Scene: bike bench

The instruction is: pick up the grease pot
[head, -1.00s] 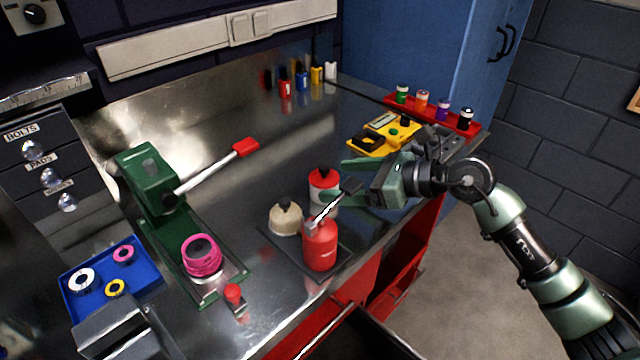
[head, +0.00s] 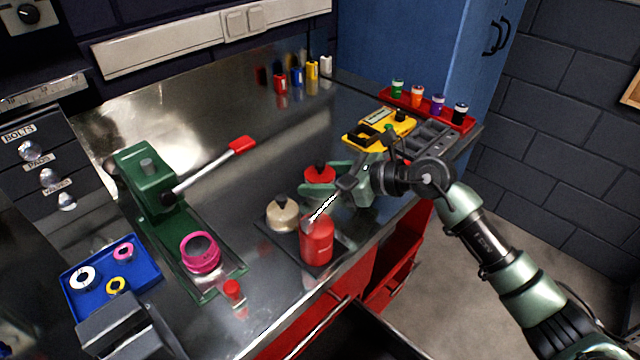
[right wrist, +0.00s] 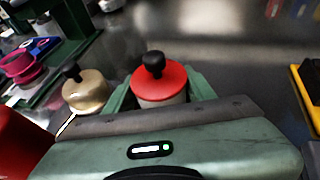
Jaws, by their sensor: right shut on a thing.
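The pot with a red lid and black knob (head: 320,174) stands at the back of a dark mat, mostly hidden by my gripper in the head view. My right gripper (head: 322,182) is shut on it, one finger on each side. In the right wrist view, the red lid (right wrist: 160,80) and part of a pale body show between the green fingers (right wrist: 162,92). No label on it is readable. A cream pot with a black knob (head: 282,214) stands beside it to the left.
A red can with a metal spout (head: 317,242) stands just in front of the held pot, close to my gripper. A green press (head: 150,180) and blue tray (head: 151,276) are left. A yellow case (head: 365,142) and red rack (head: 470,122) are behind right.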

